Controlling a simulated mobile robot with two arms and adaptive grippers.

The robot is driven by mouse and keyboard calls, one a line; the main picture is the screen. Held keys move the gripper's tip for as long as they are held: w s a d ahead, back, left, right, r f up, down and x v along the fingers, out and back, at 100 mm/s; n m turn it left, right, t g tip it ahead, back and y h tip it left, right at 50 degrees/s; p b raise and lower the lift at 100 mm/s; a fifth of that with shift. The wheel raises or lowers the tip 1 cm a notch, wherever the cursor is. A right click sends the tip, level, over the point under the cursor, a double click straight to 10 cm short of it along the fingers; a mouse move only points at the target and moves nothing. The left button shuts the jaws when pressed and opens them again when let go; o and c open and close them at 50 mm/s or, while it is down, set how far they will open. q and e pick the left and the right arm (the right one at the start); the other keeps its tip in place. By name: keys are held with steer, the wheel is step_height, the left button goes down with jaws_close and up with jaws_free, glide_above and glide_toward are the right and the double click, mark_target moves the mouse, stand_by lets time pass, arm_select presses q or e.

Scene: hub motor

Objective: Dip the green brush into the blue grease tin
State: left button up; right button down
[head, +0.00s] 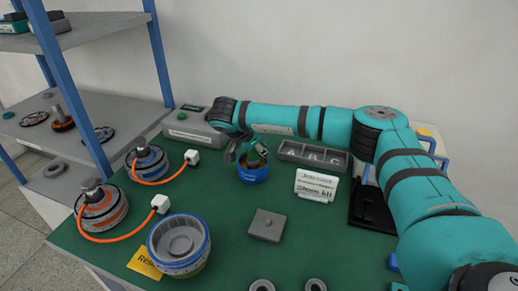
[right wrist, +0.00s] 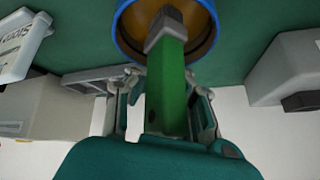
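The blue grease tin (head: 253,173) stands upright on the green table mat, with brown grease inside. It also shows in the right wrist view (right wrist: 126,34) at the top. My right gripper (head: 243,151) is over the tin and shut on the green brush (head: 255,154). In the right wrist view the green handle (right wrist: 168,85) runs between the fingers of the gripper (right wrist: 165,100). The brush's grey end (right wrist: 168,25) reaches over the tin's opening and appears inside the rim. The bristles are hidden, so contact with the grease cannot be told. My left gripper is not in view.
A grey tray marked A, B, C (head: 313,158) stands right of the tin, behind a white sign (head: 316,185). A grey box (head: 198,129) is behind left. Motors with orange cables (head: 102,207) and a large hub (head: 179,245) fill the left. The front middle has some free mat.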

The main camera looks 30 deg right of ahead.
stand_by(0.4)
step_height(320, 180, up, 8)
steer(key=p, duration=0.6)
steer(key=shift+r, duration=0.25)
steer(key=shift+f, duration=0.1)
stand_by(0.4)
